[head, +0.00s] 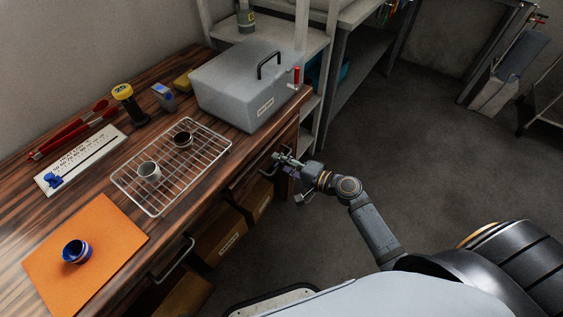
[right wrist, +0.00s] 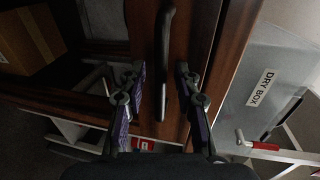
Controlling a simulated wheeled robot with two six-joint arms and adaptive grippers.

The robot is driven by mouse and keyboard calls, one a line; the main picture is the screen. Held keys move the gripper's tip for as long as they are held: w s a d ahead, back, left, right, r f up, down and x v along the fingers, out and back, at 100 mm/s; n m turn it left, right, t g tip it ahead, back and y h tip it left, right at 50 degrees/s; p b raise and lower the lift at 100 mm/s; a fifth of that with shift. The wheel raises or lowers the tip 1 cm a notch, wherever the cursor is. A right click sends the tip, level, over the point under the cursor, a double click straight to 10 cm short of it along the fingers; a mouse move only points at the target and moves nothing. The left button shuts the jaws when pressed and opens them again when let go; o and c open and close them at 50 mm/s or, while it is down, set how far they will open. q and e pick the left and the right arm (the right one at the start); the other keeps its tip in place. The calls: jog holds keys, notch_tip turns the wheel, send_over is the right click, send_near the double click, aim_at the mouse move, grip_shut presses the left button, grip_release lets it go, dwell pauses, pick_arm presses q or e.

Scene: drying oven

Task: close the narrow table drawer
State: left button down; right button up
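The drawer front (right wrist: 205,35) in the right wrist view is dark red-brown wood with a black bar handle (right wrist: 165,45). My right gripper (right wrist: 160,80) is open, with one finger on each side of the handle's near end. I cannot tell whether either finger touches it. In the head view my right gripper (head: 287,168) is at the table's front, below the grey box. The gripper and shadow partly hide this drawer, and how far it stands open is not clear. My left gripper is not in view.
The wooden table (head: 200,185) carries a grey dry box (head: 250,85), a wire rack (head: 170,165) with two small cups, and an orange mat (head: 110,235) with a blue cup. Another drawer handle (head: 172,262) juts out nearer. Cardboard boxes (head: 222,238) stand below. The floor on the right is clear.

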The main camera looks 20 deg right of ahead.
grip_shut()
dwell(0.6)
